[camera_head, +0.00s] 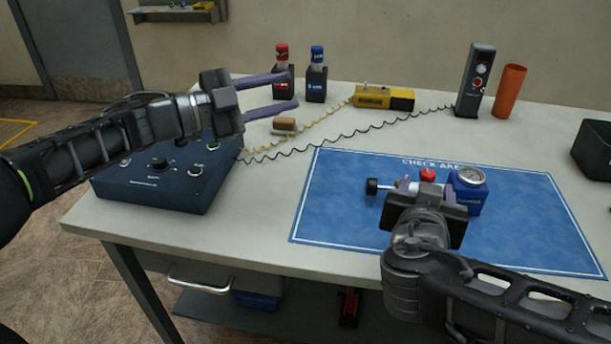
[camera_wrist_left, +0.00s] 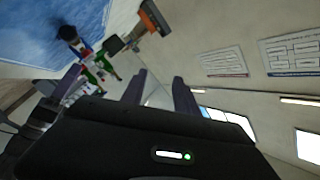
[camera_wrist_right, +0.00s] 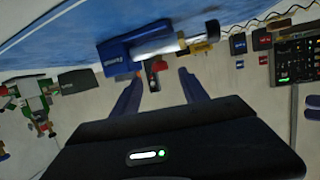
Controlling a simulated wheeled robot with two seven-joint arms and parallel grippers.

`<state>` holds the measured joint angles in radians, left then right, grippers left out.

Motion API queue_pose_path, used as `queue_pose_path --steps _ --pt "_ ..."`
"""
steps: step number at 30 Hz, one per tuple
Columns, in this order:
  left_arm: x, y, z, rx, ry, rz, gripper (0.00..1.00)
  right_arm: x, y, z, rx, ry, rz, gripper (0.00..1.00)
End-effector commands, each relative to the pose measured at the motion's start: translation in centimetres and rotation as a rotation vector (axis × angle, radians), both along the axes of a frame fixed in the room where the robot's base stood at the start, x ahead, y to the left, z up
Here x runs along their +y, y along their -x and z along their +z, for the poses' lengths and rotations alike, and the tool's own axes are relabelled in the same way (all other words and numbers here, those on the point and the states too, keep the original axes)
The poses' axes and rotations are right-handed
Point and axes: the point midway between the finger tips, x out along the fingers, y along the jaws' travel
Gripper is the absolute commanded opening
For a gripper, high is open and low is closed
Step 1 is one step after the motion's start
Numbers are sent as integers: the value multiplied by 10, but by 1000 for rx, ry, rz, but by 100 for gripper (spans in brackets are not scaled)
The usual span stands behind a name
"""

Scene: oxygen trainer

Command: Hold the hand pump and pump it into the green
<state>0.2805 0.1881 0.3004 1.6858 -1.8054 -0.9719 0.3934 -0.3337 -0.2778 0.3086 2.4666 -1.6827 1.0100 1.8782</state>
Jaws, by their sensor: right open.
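The hand pump (camera_head: 466,193) lies on the blue check-area mat (camera_head: 335,190). It has a blue body, a round white gauge, a red part, a silver barrel and a black knob at its left end. The gauge reading is too small to tell. My right gripper (camera_head: 418,185) is open at the pump's near side, partly hiding the barrel. In the right wrist view, the pump (camera_wrist_right: 125,50) lies just beyond the open fingers. My left gripper (camera_head: 293,90) is open and empty, raised above the table's left part. Its spread fingers also show in the left wrist view.
A dark blue control box (camera_head: 150,190) stands at the table's left edge. Behind are two small bottles (camera_head: 316,80), a yellow device (camera_head: 384,97), a black meter (camera_head: 475,80) and an orange cup (camera_head: 509,90). Coiled cords cross the table. A dark bin (camera_head: 594,150) stands at right.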

Motion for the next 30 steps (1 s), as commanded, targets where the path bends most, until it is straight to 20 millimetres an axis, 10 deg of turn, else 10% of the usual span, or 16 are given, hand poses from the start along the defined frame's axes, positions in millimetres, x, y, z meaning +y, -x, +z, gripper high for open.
queue_pose_path --steps 10,30 --pt "-51 59 -123 -37 -279 -337 36 0 0 0 0 0 0 52" --pt "-51 64 -135 -42 -305 -367 36 -4 -12 -4 2 -1 -2 52"
